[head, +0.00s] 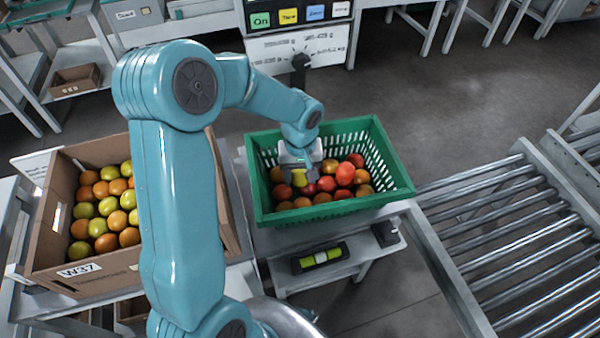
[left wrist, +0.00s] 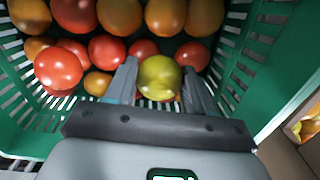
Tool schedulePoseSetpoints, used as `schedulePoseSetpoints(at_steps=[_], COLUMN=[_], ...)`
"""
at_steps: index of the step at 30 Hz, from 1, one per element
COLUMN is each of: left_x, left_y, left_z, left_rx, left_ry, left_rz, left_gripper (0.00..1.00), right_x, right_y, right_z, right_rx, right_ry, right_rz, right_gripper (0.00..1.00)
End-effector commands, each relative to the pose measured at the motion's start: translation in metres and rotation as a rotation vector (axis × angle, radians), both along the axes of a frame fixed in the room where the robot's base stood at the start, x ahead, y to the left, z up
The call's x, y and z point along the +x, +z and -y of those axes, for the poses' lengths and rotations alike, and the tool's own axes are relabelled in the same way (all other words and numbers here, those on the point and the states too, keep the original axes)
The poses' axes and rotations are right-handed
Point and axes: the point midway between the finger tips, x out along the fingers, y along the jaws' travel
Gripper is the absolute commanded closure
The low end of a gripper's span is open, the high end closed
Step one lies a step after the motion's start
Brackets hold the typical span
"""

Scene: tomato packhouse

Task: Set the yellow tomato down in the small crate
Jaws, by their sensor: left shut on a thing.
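The yellow tomato (head: 299,178) is between the fingers of my left gripper (head: 301,175), inside the green slatted crate (head: 345,211). In the left wrist view the tomato (left wrist: 159,77) shows whole, greenish yellow, with a grey finger on each side. My left gripper (left wrist: 158,90) is shut on it. Red and orange tomatoes (left wrist: 110,52) lie in the crate beyond and around it. I cannot tell whether the yellow tomato touches those below. The crate's wall (left wrist: 265,75) is at the right of that view. My right gripper is not in view.
A cardboard box (head: 50,215) of green and orange tomatoes, marked W37, stands at left, partly hidden by my arm. A roller conveyor (head: 510,225) runs at right. A device with a green-yellow vial (head: 321,257) lies below the crate. A panel with coloured buttons (head: 298,15) stands behind.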

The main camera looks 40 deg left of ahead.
Motion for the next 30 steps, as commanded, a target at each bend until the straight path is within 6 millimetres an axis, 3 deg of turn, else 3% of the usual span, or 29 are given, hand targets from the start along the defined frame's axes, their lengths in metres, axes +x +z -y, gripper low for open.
schedulePoseSetpoints(at_steps=[30], left_x=[0.001], left_y=[-0.010], left_z=[-0.001], left_rx=[0.000], left_ry=[0.000], left_rz=[0.000], left_gripper=[0.61], right_x=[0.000], right_y=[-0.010], right_z=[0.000], right_rx=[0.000], right_ry=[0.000], right_rz=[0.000], right_gripper=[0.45])
